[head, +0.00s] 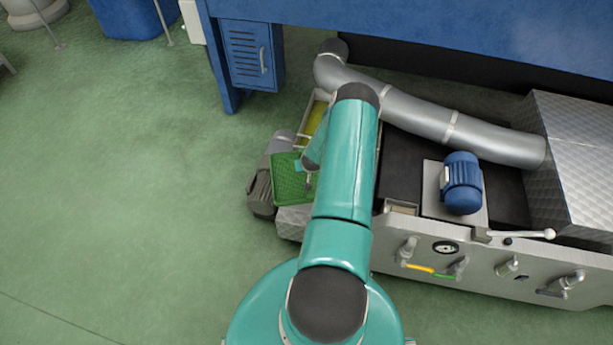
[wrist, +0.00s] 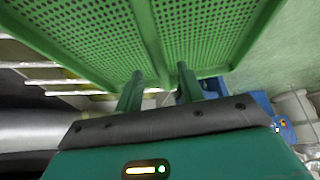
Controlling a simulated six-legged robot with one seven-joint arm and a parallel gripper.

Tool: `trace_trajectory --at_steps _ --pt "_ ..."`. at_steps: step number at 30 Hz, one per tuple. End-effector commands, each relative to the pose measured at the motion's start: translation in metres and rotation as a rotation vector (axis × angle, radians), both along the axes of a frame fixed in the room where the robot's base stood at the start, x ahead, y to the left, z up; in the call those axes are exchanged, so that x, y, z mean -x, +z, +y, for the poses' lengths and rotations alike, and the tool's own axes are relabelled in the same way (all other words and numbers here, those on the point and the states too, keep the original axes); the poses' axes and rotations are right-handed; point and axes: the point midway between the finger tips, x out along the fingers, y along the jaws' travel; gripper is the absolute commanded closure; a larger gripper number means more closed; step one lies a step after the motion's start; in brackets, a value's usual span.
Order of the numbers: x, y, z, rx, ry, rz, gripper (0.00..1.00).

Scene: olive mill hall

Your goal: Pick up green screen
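The green screen (head: 288,184) is a perforated panel in the head view, just left of my arm, at the left end of the machine. In the wrist view the green screen (wrist: 212,28) fills the upper part, with a solid rib down its middle. My gripper (wrist: 160,72) has its two fingers apart, one on each side of the lower end of that rib. A gap shows between the fingers and the rib; contact with the screen cannot be told. In the head view my gripper (head: 308,181) is small and partly hidden by my arm, over the screen's right side.
A metal machine with a blue motor (head: 462,184) and a fat grey pipe (head: 420,114) lies right of my arm. A dark grey motor-like unit (head: 262,187) sits left of the screen. A blue cabinet (head: 246,54) stands behind. Green floor at left is clear.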

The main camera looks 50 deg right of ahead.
Motion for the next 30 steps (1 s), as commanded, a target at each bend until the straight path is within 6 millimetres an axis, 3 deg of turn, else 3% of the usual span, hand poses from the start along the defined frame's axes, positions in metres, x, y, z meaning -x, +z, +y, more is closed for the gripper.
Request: trace_trajectory --at_steps 9,18,24,30 --pt "-0.017 -0.037 -0.011 -0.002 0.004 0.001 0.62" --pt "-0.019 -0.041 -0.014 0.000 0.003 0.001 0.62" --pt "-0.019 -0.041 -0.014 0.000 0.003 0.001 0.99" --pt "-0.019 -0.040 -0.015 0.001 0.003 0.000 1.00"
